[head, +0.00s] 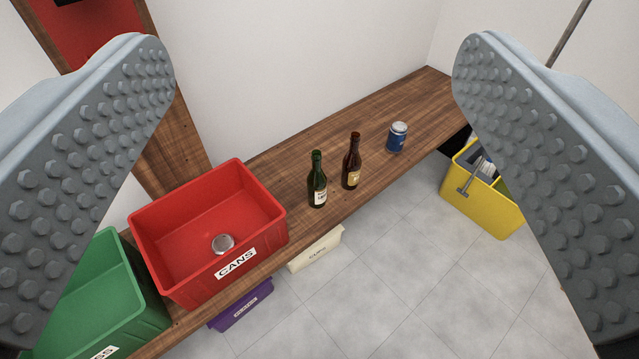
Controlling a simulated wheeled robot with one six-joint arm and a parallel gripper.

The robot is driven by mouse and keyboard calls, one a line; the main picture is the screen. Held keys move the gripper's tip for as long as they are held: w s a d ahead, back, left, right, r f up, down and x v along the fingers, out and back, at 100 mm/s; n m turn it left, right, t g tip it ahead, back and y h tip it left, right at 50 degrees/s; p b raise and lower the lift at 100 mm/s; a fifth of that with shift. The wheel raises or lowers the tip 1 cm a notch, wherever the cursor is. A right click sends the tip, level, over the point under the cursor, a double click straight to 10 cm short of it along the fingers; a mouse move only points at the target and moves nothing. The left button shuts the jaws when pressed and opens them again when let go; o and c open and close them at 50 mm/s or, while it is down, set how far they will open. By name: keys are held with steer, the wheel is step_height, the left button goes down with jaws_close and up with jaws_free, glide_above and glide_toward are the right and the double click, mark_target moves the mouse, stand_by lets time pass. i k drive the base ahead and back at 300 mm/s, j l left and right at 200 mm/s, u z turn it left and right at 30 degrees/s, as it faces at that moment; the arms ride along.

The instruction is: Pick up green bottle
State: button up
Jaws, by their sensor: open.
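The green bottle (317,181) stands upright on the wooden bench (290,155), near its front edge. It has a pale label and a dark neck. My gripper (312,130) is open and empty, with one studded grey pad at the left and one at the right of the view. The green bottle appears between the two pads, farther off, with neither touching it. Nothing hides the bottle.
A brown bottle (352,162) stands just right of the green one, and a blue can (397,137) farther right. A red CANS crate (147,247) holding a can (223,243) and a green crate (112,292) are left. Below are a cream bin (316,250), purple bin (243,306) and yellow bucket (480,209).

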mark_target(317, 180)
steer(key=k+u, duration=0.3)
steer(key=u, duration=0.15)
steer(key=k+u, duration=0.25)
steer(key=u, duration=0.2)
steer(key=k+j+u, duration=0.2)
steer(key=u, duration=0.2)
steer(key=k+z, duration=0.1)
steer(key=z, duration=1.15)
